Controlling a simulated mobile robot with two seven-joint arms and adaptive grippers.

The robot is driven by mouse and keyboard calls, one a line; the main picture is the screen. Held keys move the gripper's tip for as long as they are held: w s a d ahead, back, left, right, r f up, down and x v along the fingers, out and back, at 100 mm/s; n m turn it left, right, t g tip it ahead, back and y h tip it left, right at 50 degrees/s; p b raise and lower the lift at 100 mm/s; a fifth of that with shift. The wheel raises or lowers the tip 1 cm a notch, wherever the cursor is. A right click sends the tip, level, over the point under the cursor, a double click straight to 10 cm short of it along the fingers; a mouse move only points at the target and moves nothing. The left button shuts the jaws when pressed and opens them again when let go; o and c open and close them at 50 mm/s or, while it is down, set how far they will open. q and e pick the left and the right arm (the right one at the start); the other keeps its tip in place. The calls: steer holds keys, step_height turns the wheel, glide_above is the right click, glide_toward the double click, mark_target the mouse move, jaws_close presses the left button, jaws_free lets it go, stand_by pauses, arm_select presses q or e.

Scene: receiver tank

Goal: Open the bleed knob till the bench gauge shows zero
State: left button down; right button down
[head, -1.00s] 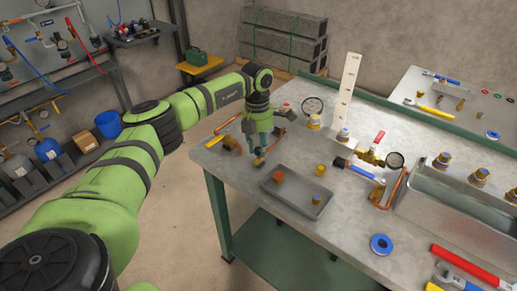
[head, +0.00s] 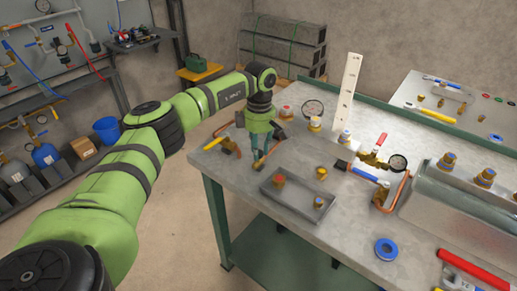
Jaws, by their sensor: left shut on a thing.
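My left gripper (head: 257,161) points down at the near left part of the bench, just behind the grey tray. Its fingers are shut on a small brass piece at the fingertips, mostly hidden by them; I cannot tell whether this is the bleed knob. My right gripper is out of view.
The grey tray (head: 290,207) holds small brass fittings in front of the gripper. A white upright board (head: 348,88), capped fittings (head: 314,123) and a blue ring (head: 385,248) stand or lie on the bench.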

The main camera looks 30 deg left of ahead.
mark_target(260, 150)
arm_select(q)
steer(key=shift+m, duration=0.9)
steer(key=c, duration=1)
jaws_free()
steer(key=shift+r, duration=0.1)
steer(key=r, duration=1.2)
steer(key=shift+w, duration=0.25)
steer(key=shift+f, duration=0.15)
